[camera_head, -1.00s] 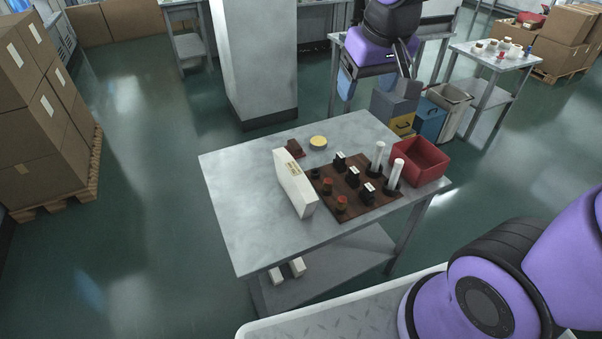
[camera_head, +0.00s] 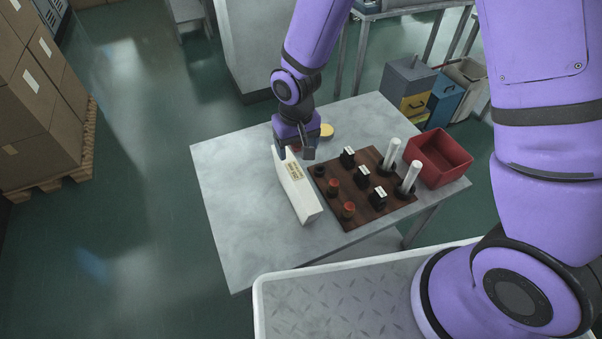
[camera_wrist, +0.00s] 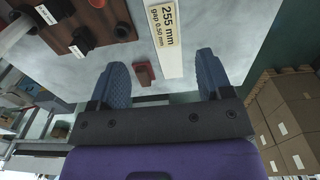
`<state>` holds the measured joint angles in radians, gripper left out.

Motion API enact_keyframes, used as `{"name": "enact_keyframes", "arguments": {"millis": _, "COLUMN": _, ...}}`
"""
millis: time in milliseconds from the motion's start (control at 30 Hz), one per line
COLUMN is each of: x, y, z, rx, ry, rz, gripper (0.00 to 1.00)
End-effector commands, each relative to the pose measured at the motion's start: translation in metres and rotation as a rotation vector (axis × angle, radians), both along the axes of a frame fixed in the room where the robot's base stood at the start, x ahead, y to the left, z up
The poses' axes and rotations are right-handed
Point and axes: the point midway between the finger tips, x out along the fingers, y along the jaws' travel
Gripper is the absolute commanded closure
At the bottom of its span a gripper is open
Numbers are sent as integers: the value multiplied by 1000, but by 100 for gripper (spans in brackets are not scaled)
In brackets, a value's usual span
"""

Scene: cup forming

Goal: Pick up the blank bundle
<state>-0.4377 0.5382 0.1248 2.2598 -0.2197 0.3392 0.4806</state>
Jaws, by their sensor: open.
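A long white slab (camera_head: 296,190) with a printed label lies on the grey table, left of the dark board. In the wrist view the label on the white slab (camera_wrist: 168,45) reads "255 mm gap 0.50 mm". A small red-brown block (camera_wrist: 144,74) is near its far end. No item is marked as the blank bundle, so I cannot tell for certain which it is. My gripper (camera_head: 296,152) is at the slab's far end. In the wrist view my gripper (camera_wrist: 163,72) is open and empty; the slab's end and the block show between its fingers.
The dark brown board (camera_head: 343,212) right of the slab carries several black and red knobs and two white posts (camera_head: 411,176). A red bin (camera_head: 440,157) stands at the table's right. A yellow disc (camera_head: 327,131) is behind my gripper. The table's left side (camera_head: 235,205) is clear.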

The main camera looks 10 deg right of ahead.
Motion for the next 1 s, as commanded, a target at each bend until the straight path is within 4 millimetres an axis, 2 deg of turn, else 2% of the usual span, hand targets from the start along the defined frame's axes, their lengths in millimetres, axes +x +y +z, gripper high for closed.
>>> {"name": "enact_keyframes", "arguments": {"millis": 33, "x": -3, "y": 4, "z": -9, "rx": -2, "ry": 10, "rz": 6, "gripper": 28}}
{"name": "enact_keyframes", "arguments": {"millis": 167, "x": -5, "y": 9, "z": -20, "rx": -1, "ry": 18, "rz": 10, "gripper": 28}}
{"name": "enact_keyframes", "arguments": {"millis": 500, "x": -5, "y": 9, "z": -63, "rx": -2, "ry": 20, "rz": 10, "gripper": 28}}
{"name": "enact_keyframes", "arguments": {"millis": 767, "x": -5, "y": 9, "z": -78, "rx": -1, "ry": 18, "rz": 9, "gripper": 28}}
{"name": "enact_keyframes", "arguments": {"millis": 1000, "x": -9, "y": 12, "z": -108, "rx": -2, "ry": 20, "rz": 10, "gripper": 28}}
